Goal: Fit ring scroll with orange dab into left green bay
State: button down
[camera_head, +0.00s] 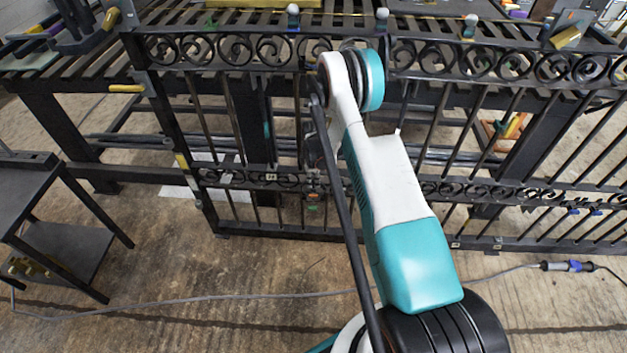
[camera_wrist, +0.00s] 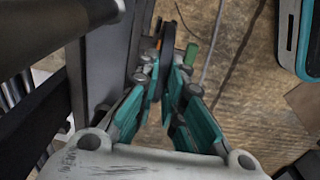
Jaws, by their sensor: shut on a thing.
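In the wrist view my gripper (camera_wrist: 167,66) has its teal fingers closed on a dark curved piece (camera_wrist: 168,38), seen nearly edge-on, which looks like the ring scroll. A green piece (camera_wrist: 190,54) shows just right of the fingertips. In the head view small orange (camera_head: 313,196) and green (camera_head: 313,207) marks show at the gate's lower scroll band, left of my arm; I cannot tell whether they belong to the scroll or a bay. My gripper is not clear in the head view. Whether the scroll touches the gate is unclear.
The black gate (camera_head: 240,232) spans the head view, with scroll bands and upright bars. A slatted table (camera_head: 180,17) stands behind it. A dark side table (camera_head: 65,200) stands at left. A cable (camera_head: 200,300) crosses the otherwise open floor in front.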

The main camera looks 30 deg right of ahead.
jog(key=shift+f, duration=0.9)
dwell(0.8)
jog(key=c, duration=1.6)
grip_release()
jog(key=shift+c, duration=0.2)
jog(key=shift+r, duration=0.1)
notch_tip(320, 180, up, 12)
